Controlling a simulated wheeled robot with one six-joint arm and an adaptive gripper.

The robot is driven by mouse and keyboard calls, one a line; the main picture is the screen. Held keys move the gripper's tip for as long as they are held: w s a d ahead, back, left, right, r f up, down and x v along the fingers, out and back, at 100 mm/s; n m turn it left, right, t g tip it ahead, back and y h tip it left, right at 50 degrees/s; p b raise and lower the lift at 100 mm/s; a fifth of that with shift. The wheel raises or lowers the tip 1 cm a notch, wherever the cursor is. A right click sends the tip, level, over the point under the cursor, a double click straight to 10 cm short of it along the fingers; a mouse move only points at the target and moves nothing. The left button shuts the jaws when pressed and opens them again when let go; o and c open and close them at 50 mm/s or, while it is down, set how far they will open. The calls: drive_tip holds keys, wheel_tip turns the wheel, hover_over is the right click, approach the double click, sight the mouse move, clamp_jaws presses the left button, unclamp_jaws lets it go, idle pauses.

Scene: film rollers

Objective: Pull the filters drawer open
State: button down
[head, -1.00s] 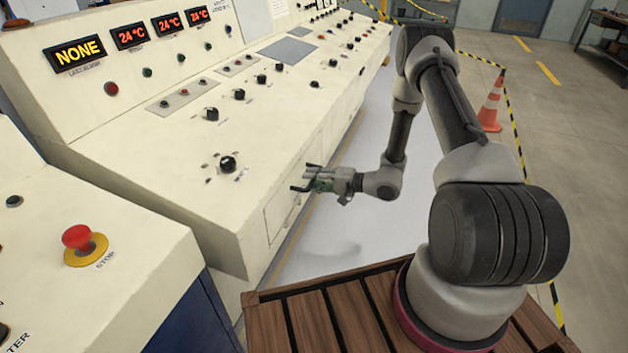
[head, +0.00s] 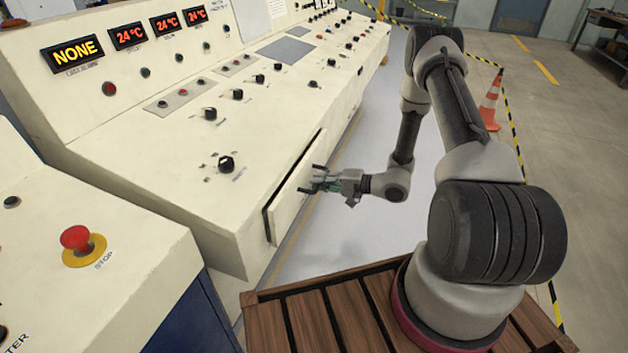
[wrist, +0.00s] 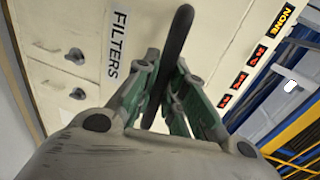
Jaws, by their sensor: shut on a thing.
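The filters drawer (head: 291,203) is a cream front panel in the side of the cream console. It stands out a little from the console, with a dark gap along its top and left edges. In the wrist view its label (wrist: 118,44) reads FILTERS. My gripper (head: 318,180) is at the drawer's front in the head view. In the wrist view my gripper (wrist: 172,95) has its green-grey fingers shut on a dark bar handle (wrist: 178,45). The drawer's inside is hidden from both views.
The console top (head: 165,165) with knobs and displays lies left of the drawer. A red stop button (head: 76,238) is on the nearer console. A wooden slatted platform (head: 300,318) is below my arm. The pale floor (head: 375,225) right of the drawer is clear. An orange cone (head: 490,103) stands farther off.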

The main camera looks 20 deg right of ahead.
drive_tip(key=f+v, duration=0.2)
drive_tip(key=v, duration=1)
drive_tip(key=d+f+v, duration=0.1)
drive_tip(key=f+v, duration=0.2)
drive_tip(key=v, duration=1)
drive_tip(key=shift+s, duration=0.35)
drive_tip(key=shift+f, duration=0.1)
drive_tip(key=c, duration=1.5)
unclamp_jaws()
drive_tip(key=shift+d, duration=0.1)
drive_tip(key=v, duration=1.2)
